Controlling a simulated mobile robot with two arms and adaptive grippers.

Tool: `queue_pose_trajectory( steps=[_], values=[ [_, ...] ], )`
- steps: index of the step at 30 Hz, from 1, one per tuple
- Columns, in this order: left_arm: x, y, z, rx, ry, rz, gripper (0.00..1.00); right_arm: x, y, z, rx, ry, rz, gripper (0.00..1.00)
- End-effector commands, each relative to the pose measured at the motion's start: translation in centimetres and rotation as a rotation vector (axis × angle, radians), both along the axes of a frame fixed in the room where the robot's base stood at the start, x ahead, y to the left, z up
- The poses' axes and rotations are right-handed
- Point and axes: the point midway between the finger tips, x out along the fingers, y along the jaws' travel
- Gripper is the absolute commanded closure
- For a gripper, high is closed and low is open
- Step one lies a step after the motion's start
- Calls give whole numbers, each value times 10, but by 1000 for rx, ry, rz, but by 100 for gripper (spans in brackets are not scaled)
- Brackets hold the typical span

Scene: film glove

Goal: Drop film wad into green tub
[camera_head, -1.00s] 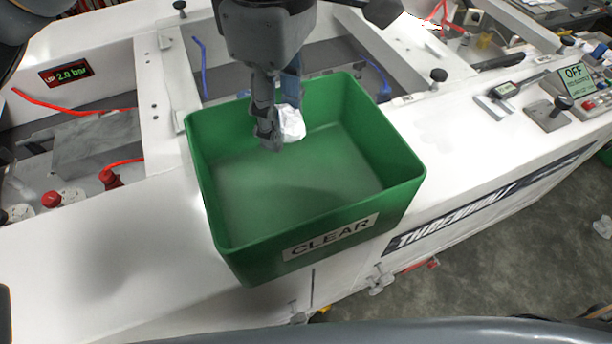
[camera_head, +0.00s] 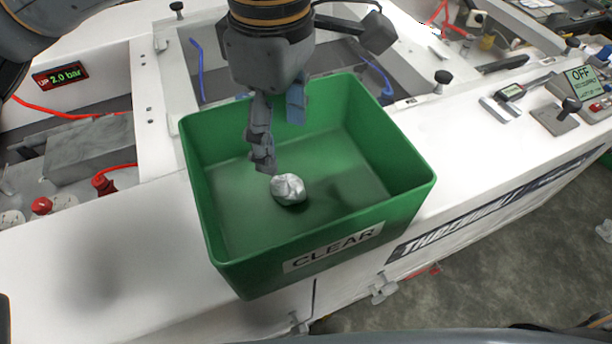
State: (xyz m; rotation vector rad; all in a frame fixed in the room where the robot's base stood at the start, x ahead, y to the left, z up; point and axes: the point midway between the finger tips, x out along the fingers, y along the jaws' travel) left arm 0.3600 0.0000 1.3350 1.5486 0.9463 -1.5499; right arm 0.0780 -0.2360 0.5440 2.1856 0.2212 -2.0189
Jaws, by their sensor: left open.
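The film wad (camera_head: 288,189), a crumpled whitish-silver ball, lies inside the green tub (camera_head: 225,247) on its floor, near the middle. The tub has a CLEAR label on its front wall and sits on the white machine top. My left gripper (camera_head: 279,138) hangs over the tub with its fingers pointing down into it. It is open and empty, with its fingertips above and behind the wad and apart from it. My right gripper does not show.
The white machine top (camera_head: 110,255) is bare to the left of the tub. A control panel with an OFF display (camera_head: 581,76) is at the right. A pressure display (camera_head: 60,75), red connectors and hoses are at the left.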

Motion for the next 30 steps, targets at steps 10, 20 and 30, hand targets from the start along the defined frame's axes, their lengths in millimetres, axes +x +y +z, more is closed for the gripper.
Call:
queue_pose_trajectory(
  steps=[10,20,30],
  values=[
    [1,-1,45,-2,-4,3,33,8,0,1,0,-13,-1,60],
    [1,0,107,0,-4,2,33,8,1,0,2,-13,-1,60],
    [1,0,120,0,1,-1,33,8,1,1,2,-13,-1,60]
  ],
)
